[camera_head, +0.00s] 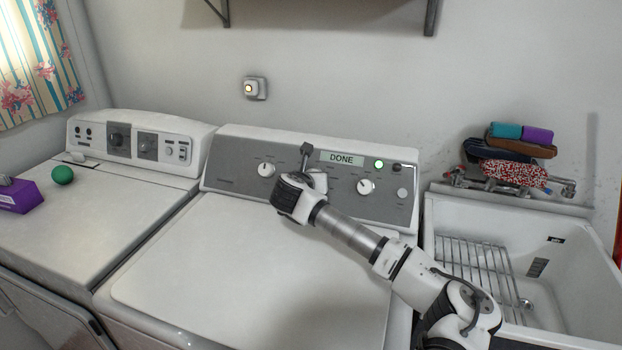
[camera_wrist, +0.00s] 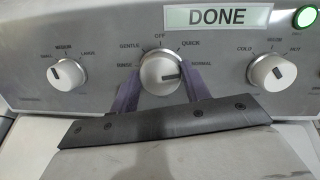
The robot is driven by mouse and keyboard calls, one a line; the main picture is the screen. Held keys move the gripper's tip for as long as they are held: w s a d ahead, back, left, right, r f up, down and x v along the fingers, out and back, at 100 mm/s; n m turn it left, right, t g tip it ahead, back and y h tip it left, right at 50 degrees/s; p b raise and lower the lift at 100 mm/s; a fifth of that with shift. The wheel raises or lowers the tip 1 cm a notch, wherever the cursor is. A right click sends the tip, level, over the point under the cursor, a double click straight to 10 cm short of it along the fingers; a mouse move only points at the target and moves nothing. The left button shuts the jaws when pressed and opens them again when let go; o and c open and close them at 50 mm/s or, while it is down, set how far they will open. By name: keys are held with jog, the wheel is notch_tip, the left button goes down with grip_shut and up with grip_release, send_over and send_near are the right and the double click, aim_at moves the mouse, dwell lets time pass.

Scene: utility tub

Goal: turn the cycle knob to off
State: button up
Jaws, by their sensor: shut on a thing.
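The cycle knob (camera_wrist: 158,68) is a round white dial in the middle of the wrist view. Its labels read RINSE, GENTLE, OFF at the top, QUICK and NORMAL. The knob's dark mark sits on its right side, toward NORMAL and away from OFF. My gripper (camera_wrist: 160,84) has its two purple fingers on either side of the knob and is shut on it. In the head view my gripper (camera_head: 312,175) reaches the panel from the front right and largely hides the knob. The display (camera_wrist: 217,17) reads DONE.
A knob marked small to large (camera_wrist: 66,74) is to the left and a temperature knob (camera_wrist: 272,73) to the right. A green light (camera_head: 379,164) is lit. The washer lid (camera_head: 190,255) is clear below. A sink (camera_head: 570,285) stands at the right, with folded cloths (camera_head: 515,152) behind it.

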jog(key=shift+f+n+b, duration=0.4)
jog(key=shift+b, duration=2.45)
jog(key=n+b, duration=0.1)
jog(key=b, duration=0.2)
jog(key=n+b, duration=0.2)
jog(key=b, duration=0.3)
jog(key=shift+r, duration=0.1)
jog(key=n+y+b, duration=0.1)
jog(key=n+b, duration=0.1)
jog(key=b, duration=0.1)
jog(key=shift+r+b, duration=0.1)
jog(key=shift+b, duration=0.2)
jog(key=n+g+b, duration=0.1)
jog(key=n+b, duration=0.1)
jog(key=n, duration=0.3)
jog(key=shift+r, duration=0.2)
jog(key=n+g, duration=0.1)
jog(key=n, duration=0.4)
jog(key=shift+a, duration=0.1)
jog(key=shift+n, duration=0.3)
